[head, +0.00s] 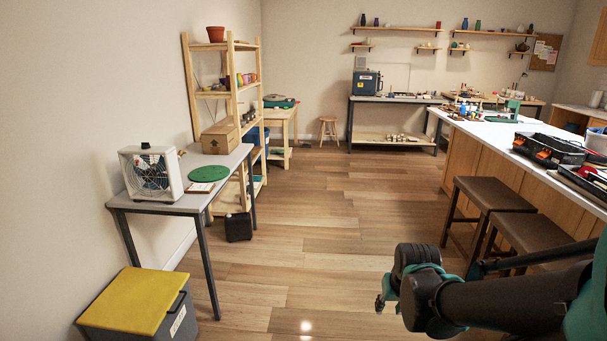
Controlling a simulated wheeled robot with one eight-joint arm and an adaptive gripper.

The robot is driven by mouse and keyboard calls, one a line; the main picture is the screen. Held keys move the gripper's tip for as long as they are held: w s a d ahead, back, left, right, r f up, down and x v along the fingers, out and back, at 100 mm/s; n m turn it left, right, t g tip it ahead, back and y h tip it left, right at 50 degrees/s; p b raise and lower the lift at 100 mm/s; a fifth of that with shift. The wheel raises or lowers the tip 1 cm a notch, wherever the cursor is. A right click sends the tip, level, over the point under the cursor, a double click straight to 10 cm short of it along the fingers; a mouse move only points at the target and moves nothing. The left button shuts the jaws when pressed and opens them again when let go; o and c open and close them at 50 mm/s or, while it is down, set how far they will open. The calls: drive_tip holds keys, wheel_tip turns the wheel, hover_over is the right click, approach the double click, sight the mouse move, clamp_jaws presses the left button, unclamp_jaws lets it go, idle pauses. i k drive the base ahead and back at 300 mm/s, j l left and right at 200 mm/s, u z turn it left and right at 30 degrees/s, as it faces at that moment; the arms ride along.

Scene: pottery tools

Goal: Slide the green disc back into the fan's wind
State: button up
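The green disc (208,173) lies flat on a narrow grey table (187,204) along the left wall. The white box fan (151,173) stands upright at the near left end of that table, to the left of the disc and apart from it. Its grille faces toward the right front. My gripper (384,301) is at the lower right, small and partly hidden by my dark arm. It is in the air over the floor, far to the right of the table and away from the disc. Whether its fingers are apart or together does not show.
A cardboard box (220,137) and a small flat board (199,188) are on the same table. A grey bin with a yellow lid (137,299) stands at its near end. Stools (493,194) and a long counter (470,132) are on the right. The wooden floor between is clear.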

sight(207, 173)
drive_tip(key=i, duration=2.75)
drive_tip(key=i+l, duration=0.1)
drive_tip(key=i, duration=2.7)
drive_tip(key=i+u, duration=0.4)
drive_tip(key=i+l+u, duration=0.25)
drive_tip(key=i+u, duration=0.2)
drive_tip(key=i+l+u, duration=1.05)
drive_tip(key=l+u, duration=0.2)
drive_tip(key=l, duration=0.15)
drive_tip(key=i+l+u, duration=0.15)
drive_tip(key=l+u, duration=0.25)
drive_tip(key=l, duration=0.2)
drive_tip(key=l+u, duration=0.45)
drive_tip(key=l, duration=0.2)
drive_tip(key=u, duration=0.8)
drive_tip(key=i+l, duration=0.05)
